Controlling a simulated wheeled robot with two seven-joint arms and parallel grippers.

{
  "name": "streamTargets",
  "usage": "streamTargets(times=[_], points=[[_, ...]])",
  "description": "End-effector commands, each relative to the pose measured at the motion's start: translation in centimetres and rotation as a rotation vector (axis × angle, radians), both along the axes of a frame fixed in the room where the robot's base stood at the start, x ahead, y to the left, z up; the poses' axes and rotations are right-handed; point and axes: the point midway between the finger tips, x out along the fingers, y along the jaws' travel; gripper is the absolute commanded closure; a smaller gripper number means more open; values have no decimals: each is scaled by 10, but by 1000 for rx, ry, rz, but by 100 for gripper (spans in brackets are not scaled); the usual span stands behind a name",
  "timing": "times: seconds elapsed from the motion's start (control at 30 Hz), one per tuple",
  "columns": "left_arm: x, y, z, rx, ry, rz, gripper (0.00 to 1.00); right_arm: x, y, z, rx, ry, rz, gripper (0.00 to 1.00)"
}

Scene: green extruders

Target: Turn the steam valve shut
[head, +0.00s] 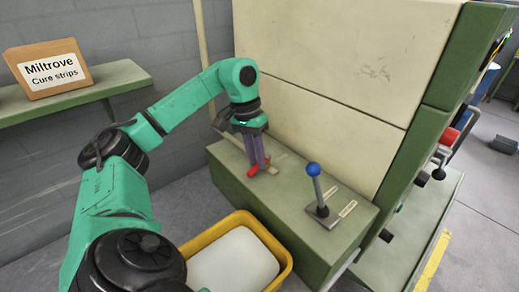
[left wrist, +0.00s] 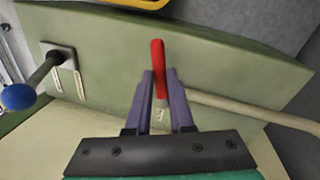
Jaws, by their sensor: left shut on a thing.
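The steam valve's red handle (left wrist: 158,62) stands between the two purple fingers of my left gripper (left wrist: 160,76) in the left wrist view. In the head view the left gripper (head: 259,168) reaches down to the green ledge, and a little of the red handle (head: 252,171) shows at its fingertips. The gripper is shut on the handle. A pale pipe (left wrist: 245,108) runs off to the right from beside the handle. The fingers hide part of the valve, and small marks below the handle are too small to read. My right gripper is not in view.
A blue-knobbed lever (head: 315,183) stands on the green ledge (head: 285,215) right of the valve; its blue knob (left wrist: 18,97) also shows in the left wrist view. A yellow bin (head: 284,262) is below in front. A shelf (head: 80,92) holds a cardboard box (head: 48,68).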

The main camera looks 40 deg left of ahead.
Motion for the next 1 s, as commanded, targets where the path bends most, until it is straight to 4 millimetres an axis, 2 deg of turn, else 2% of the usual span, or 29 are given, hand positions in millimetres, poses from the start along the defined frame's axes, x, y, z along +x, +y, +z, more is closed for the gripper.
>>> streamTargets(times=[0.03,0.1,0.3,0.83,0.87,0.9,0.93,1.0], points=[[2,1,-3,-2,-11,-23,100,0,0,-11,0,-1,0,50],[2,3,-3,-2,-10,-60,100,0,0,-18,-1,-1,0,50],[1,6,-1,-3,-10,-130,100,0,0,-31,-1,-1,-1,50],[1,7,2,-1,-7,-156,100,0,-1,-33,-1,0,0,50],[1,7,2,-1,-7,-156,76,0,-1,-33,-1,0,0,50],[1,7,2,-1,-7,-156,60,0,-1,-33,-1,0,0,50],[1,7,2,-1,-6,-156,49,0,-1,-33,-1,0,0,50],[1,7,1,-2,-5,-156,49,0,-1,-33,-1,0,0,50]])
